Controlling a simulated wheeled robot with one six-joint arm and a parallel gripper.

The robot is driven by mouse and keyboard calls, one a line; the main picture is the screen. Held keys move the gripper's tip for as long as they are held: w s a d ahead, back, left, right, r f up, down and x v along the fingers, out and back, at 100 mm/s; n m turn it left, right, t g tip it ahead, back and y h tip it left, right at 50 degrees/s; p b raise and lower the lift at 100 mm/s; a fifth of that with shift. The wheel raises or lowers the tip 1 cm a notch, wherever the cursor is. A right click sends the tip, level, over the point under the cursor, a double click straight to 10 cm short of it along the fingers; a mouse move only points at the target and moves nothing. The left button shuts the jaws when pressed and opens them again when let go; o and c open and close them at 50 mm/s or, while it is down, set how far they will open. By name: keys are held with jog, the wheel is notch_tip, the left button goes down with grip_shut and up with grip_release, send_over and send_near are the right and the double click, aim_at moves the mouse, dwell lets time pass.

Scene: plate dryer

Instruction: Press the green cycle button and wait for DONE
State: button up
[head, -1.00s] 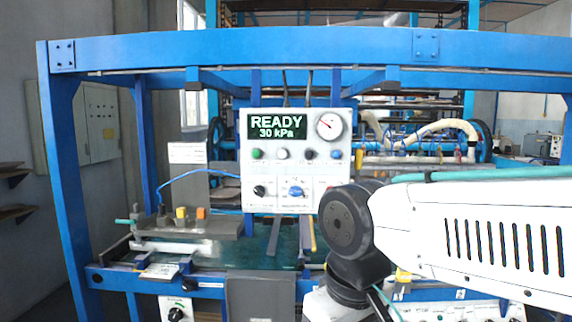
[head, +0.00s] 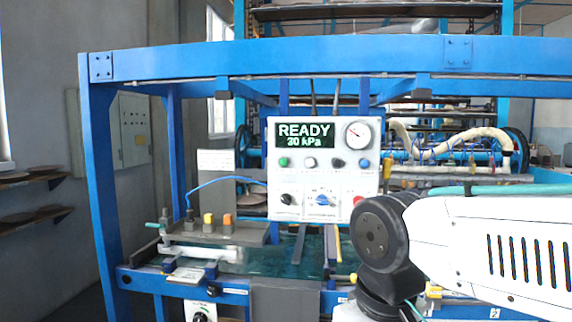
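The white control panel (head: 328,181) hangs from the blue frame near the middle of the head view. Its dark display (head: 304,134) reads READY and 30 kPa in pale letters. A round gauge (head: 357,134) is to the right of the display. The green button (head: 283,162) is at the left end of the row below the display. My white arm with a dark joint fills the lower right, in front of the machine and right of the panel. My gripper does not show, so its state and its distance from the button cannot be seen.
The blue frame (head: 300,60) spans the view, with a post at the left. Below the panel are a greenish bed (head: 285,262) and yellow and orange blocks (head: 228,220). A red button (head: 358,200) is at the panel's lower right. Wooden shelves (head: 32,215) are on the left wall.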

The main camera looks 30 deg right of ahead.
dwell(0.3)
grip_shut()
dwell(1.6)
